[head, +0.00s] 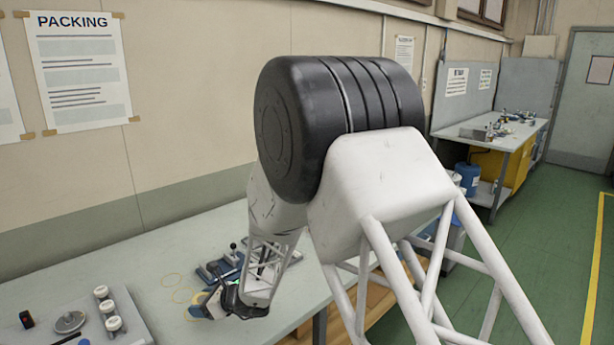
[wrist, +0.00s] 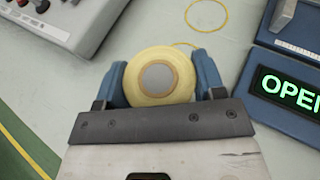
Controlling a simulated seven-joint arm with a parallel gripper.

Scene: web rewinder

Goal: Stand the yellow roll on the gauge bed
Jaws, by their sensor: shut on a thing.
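The yellow roll (wrist: 135,90), with a grey core, sits between the two blue fingers of my gripper (wrist: 162,66) in the wrist view. The fingers press on it from left and right, and its flat round face is toward the camera. I cannot tell whether it touches the table below. In the head view my gripper (head: 222,300) is low over the bench, and the roll cannot be made out there. A blue device (wrist: 263,50) with a lit green "OPE…" sign is right of the roll. I cannot tell which part is the gauge bed.
A grey-blue box (wrist: 88,35) with knobs stands at the wrist view's upper left. Thin yellow rings (head: 180,292) lie on the bench (head: 165,255). White-topped pots (head: 108,308) and a metal disc (head: 69,322) stand at the head view's lower left. My arm hides much of the bench.

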